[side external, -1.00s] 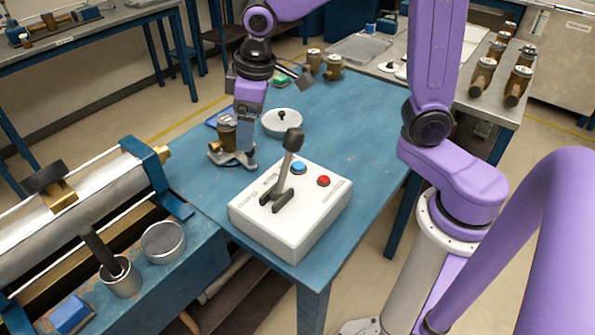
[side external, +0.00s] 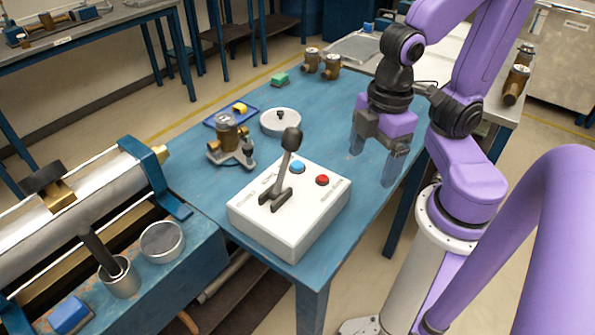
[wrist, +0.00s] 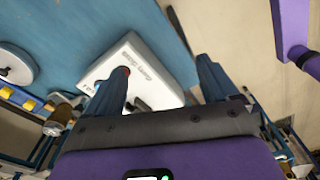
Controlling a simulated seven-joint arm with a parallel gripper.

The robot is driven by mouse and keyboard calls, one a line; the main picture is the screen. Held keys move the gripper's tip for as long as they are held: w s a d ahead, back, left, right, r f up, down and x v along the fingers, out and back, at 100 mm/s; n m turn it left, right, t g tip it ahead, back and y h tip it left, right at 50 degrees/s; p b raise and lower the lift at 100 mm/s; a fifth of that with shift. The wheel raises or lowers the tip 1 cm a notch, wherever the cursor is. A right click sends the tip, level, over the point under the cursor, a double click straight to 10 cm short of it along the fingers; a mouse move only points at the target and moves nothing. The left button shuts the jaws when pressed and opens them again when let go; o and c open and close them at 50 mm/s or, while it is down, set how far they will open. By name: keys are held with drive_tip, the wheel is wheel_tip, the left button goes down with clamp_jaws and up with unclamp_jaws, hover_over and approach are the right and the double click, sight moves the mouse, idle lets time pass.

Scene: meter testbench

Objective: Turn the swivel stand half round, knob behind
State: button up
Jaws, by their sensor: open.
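A grey stand (side external: 231,158) carries an upright brass meter (side external: 227,132) on the table's left part, in the side view. A small dark knob (side external: 248,149) shows at the stand's right side. A brass and grey shape (wrist: 60,115) at the wrist view's left edge looks like the meter and stand, partly cut off. My gripper (side external: 373,163) is open and empty at the table's right edge, well away from the stand. Its two fingers point down, apart, and also show in the wrist view (wrist: 162,72).
A white control box (side external: 290,215) with an upright lever, blue and red buttons stands at the front. A white round disc (side external: 281,123) with a black knob and a blue tray (side external: 222,117) lie behind the stand. The table's right middle is clear.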

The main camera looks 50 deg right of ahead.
drive_tip(key=shift+s+d, duration=0.35)
drive_tip(key=shift+d, duration=0.05)
drive_tip(key=c, duration=0.5)
wheel_tip(320, 180, up, 13)
drive_tip(key=m+h, duration=0.1)
drive_tip(key=m, duration=0.9)
hover_over(248, 146)
wheel_tip(248, 146, down, 22)
drive_tip(key=shift+a+r, duration=0.1)
drive_tip(key=shift+n, duration=0.3)
clamp_jaws()
